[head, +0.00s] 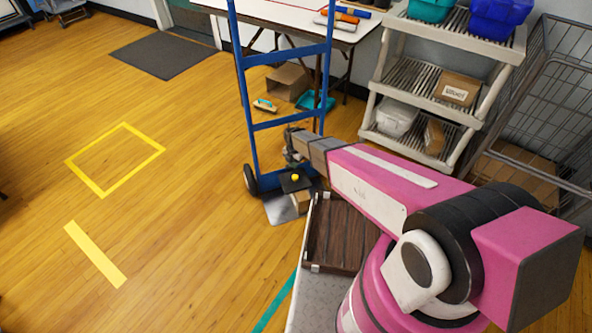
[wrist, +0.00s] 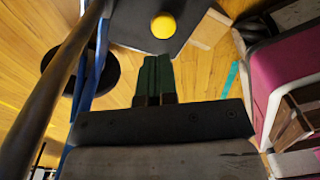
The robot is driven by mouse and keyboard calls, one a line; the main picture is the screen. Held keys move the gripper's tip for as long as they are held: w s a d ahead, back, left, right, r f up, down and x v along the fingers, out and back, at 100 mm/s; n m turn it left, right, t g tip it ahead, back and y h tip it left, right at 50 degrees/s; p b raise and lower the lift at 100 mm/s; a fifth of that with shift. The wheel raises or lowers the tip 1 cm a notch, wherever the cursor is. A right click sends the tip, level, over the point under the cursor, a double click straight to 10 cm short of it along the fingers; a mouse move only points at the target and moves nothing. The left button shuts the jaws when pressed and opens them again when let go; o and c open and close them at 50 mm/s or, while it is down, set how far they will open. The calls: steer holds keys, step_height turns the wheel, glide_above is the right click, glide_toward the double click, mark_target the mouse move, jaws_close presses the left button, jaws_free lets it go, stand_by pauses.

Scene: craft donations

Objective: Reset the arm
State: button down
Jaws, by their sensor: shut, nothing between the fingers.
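My gripper shows in the wrist view (wrist: 153,68) with its two dark green fingers together and nothing between them. In the head view my pink arm reaches forward to the blue hand truck (head: 250,90), and the gripper end is beside its frame, partly hidden. Below the gripper, a flat black item (head: 290,183) with a round yellow top (head: 295,178) sits over a cardboard box (head: 301,202) at the truck's foot plate. In the wrist view the yellow round thing (wrist: 163,26) lies just beyond the fingertips; I cannot tell whether they touch anything.
The truck's blue frame and wheel (wrist: 118,75) are close on the gripper's left. A brown slatted crate (head: 338,235) is beside my base. A grey shelf unit (head: 445,60), wire cart (head: 550,110) and white table (head: 290,15) stand behind. Open floor with yellow tape (head: 95,254) lies left.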

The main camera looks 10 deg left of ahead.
step_height(320, 180, up, 7)
steer(key=s+d+r+m, duration=0.3)
steer(key=d+r+m, duration=0.4)
steer(key=d+m, duration=0.3)
steer(key=s+d+r+m, duration=0.4)
steer(key=d+r+m, duration=0.4)
steer(key=d+m, duration=0.3)
steer(key=s+d+r+m, duration=0.3)
steer(key=d+r+m, duration=0.5)
steer(key=d, duration=0.9)
steer(key=shift+s+r+m, duration=0.2)
steer(key=shift+s+m, duration=0.2)
steer(key=shift+m, duration=0.8)
